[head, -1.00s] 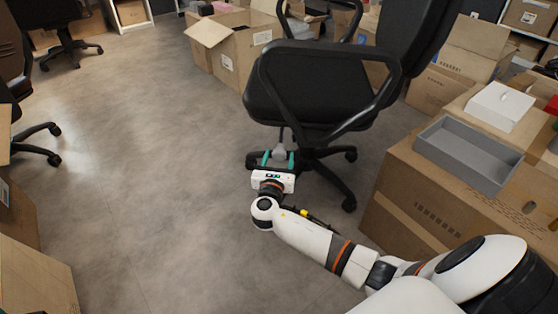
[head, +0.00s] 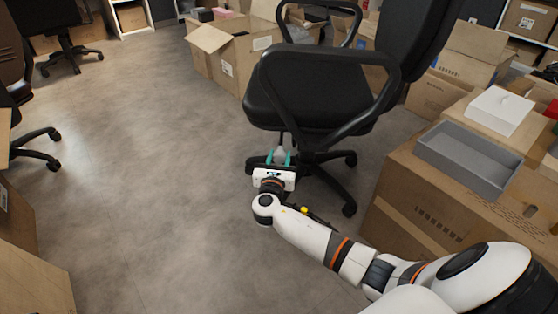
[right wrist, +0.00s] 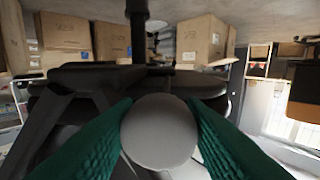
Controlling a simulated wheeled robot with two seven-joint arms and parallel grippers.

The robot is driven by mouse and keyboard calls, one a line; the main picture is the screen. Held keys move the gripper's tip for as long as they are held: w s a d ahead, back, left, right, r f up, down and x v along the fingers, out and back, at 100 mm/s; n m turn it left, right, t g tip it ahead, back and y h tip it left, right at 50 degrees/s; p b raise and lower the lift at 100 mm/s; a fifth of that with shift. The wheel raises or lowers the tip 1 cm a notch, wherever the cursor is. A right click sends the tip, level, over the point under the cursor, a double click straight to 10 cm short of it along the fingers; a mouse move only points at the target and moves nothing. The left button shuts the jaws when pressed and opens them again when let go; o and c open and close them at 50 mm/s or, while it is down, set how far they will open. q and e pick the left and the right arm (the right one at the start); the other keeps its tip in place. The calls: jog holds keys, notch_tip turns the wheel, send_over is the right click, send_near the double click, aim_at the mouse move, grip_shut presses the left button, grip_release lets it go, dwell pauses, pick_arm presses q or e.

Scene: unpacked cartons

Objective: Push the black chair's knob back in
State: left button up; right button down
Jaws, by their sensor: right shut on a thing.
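The black chair (head: 300,100) stands in the middle of the head view, its armrests toward me and its wheeled base on the floor. Its knob (right wrist: 159,131) is a round grey end that fills the lower middle of the right wrist view. My right gripper (head: 279,157) is under the front of the seat, with its teal fingers shut on the knob from both sides. The knob's shaft is hidden behind its round end. My left gripper is in neither view.
A large carton (head: 400,205) with a grey tray (head: 468,158) and a white box (head: 499,109) on it stands at the right. An open carton (head: 228,65) is behind the chair. Other chairs stand at the far left. The floor at left centre is clear.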

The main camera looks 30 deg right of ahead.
aim_at(280, 150)
jog(key=x, duration=0.3)
jog(key=shift+a, duration=0.1)
jog(key=shift+w, duration=0.25)
jog(key=c, duration=0.9)
grip_release()
jog(key=shift+d, duration=0.25)
jog(key=shift+a, duration=0.1)
